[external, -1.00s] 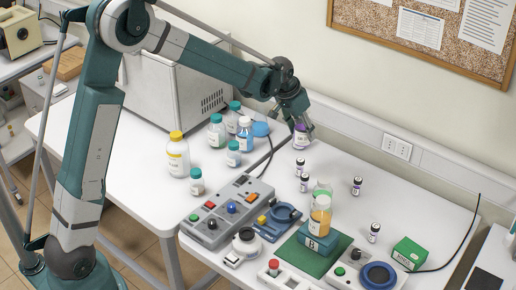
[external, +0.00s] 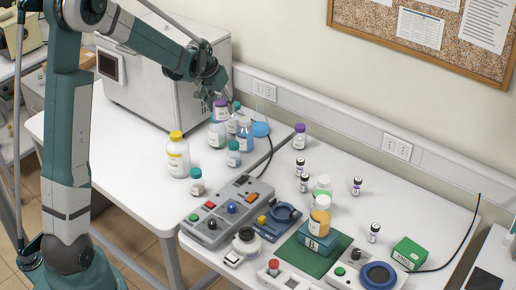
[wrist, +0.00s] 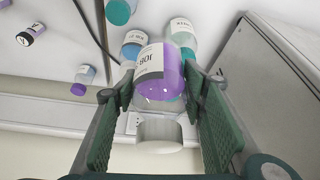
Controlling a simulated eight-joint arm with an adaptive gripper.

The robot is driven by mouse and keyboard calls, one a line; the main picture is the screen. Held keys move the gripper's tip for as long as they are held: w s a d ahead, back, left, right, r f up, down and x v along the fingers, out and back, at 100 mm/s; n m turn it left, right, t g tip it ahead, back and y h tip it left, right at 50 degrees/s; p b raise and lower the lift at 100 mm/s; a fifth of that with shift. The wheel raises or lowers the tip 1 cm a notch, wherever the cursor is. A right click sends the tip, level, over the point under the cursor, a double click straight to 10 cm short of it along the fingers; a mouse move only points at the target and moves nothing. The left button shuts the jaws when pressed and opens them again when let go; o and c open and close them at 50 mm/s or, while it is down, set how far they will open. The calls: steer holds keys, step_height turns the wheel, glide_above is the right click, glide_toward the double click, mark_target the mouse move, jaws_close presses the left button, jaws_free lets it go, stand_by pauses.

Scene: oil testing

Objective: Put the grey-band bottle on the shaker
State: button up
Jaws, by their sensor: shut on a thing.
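My gripper (external: 219,92) is at the back of the left table, shut on a purple bottle (external: 221,110). In the wrist view this bottle (wrist: 165,75) sits between the fingers, with a pale label and a pale grey, cap-like cylinder towards the palm. Bottles behind it show past the fingers. I cannot tell whether it touches the table. Another purple-topped bottle (external: 299,142) stands at the left rear of the right table. I cannot tell for certain which device is the shaker; two devices have blue round tops, one at centre (external: 284,214) and one at front right (external: 378,274).
Teal-capped bottles (external: 233,156) crowd below my gripper, beside a yellow-capped bottle (external: 177,160). A large grey box (external: 160,85) stands to the left. Small vials (external: 357,186), a block marked B (external: 318,243) and a green box (external: 409,252) stand on the right table.

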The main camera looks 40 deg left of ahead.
steer(key=s+a+f+n+b, duration=0.1)
steer(key=s+a+f, duration=0.2)
steer(key=s+a, duration=0.35)
steer(key=s+a+f+n+y+b, duration=0.1)
steer(key=s+a+f, duration=0.1)
steer(key=s+a, duration=0.45)
steer(key=s+a+f+n+b, duration=0.1)
steer(key=s+a+f, duration=0.2)
steer(key=s+a, duration=0.35)
steer(key=s+a+r+n, duration=0.1)
steer(key=s+a+n, duration=0.1)
steer(key=a, duration=0.5)
steer(key=s+a+r+n+g+y+p, duration=0.1)
steer(key=s+a+n, duration=0.1)
steer(key=s+a, duration=0.3)
steer(key=a, duration=0.3)
steer(key=shift+s+r, duration=0.25)
steer(key=shift+f, duration=0.15)
steer(key=shift+f, duration=2.8)
steer(key=shift+f, duration=0.1)
steer(key=shift+f, duration=1.95)
steer(key=shift+f, duration=0.15)
